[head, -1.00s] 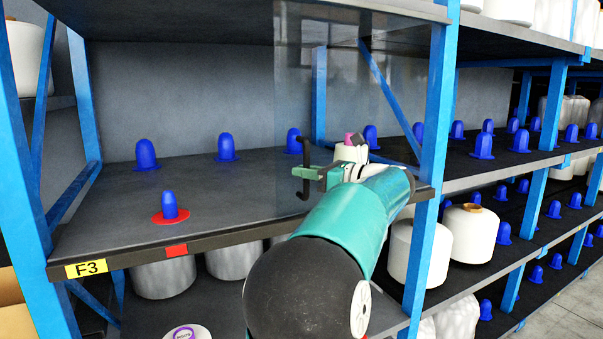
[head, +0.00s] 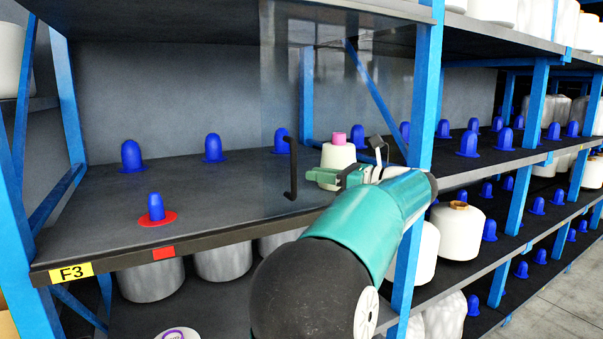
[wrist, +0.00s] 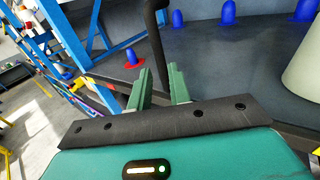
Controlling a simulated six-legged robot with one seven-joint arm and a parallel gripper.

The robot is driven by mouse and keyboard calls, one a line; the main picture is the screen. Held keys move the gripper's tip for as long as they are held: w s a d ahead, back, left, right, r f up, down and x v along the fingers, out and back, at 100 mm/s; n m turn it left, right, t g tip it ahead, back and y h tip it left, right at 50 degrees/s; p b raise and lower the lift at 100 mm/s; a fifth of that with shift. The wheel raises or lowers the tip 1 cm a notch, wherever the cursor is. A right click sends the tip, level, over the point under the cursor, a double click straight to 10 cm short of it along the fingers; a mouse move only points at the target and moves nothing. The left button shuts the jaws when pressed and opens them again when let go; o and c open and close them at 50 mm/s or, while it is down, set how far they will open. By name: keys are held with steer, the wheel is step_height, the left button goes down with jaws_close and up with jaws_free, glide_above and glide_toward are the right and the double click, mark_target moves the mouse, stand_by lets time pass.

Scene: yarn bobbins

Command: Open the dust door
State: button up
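The dust door (head: 335,90) is a clear panel over the right part of the upper shelf bay; the left part is uncovered. Its black upright bar handle (head: 291,168) is on the door's left edge.
A white yarn cone with a pink top (head: 337,156) stands behind my gripper. Blue pegs (head: 213,149) stand on the shelf (head: 110,215), one on a red disc (head: 157,218). A blue rack post (head: 418,150) rises right of the door, beside my arm.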

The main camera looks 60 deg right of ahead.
steer(key=s, duration=0.7)
steer(key=shift+w+a, duration=0.1)
steer(key=shift+w, duration=0.05)
steer(key=w+a+f+n+g+y, duration=0.2)
steer(key=w+a+f+n, duration=0.15)
steer(key=w+a, duration=0.35)
steer(key=w+a+f+n+g+y, duration=0.2)
steer(key=w+a+f+n+y, duration=0.15)
steer(key=w+a, duration=0.35)
steer(key=w+a+f+n+g, duration=0.2)
steer(key=a+f+n, duration=0.15)
steer(key=a, duration=0.45)
steer(key=w+a+f+n+g, duration=0.2)
steer(key=w+a+n+g, duration=0.15)
steer(key=a, duration=0.45)
steer(key=s+a+f+n+g+h, duration=0.1)
steer(key=s+a+f+n, duration=0.1)
steer(key=a+f+n, duration=0.2)
steer(key=s+a+f+n+g+h, duration=0.1)
steer(key=a+f+n, duration=0.3)
steer(key=a+n, duration=0.6)
steer(key=s+a+f+n+g+h, duration=0.1)
steer(key=s+a+f+n+h, duration=0.2)
steer(key=a+n, duration=0.4)
steer(key=shift+s+f+n, duration=0.35)
steer(key=shift+f+n, duration=0.25)
steer(key=shift+f, duration=0.25)
steer(key=shift+d, duration=0.15)
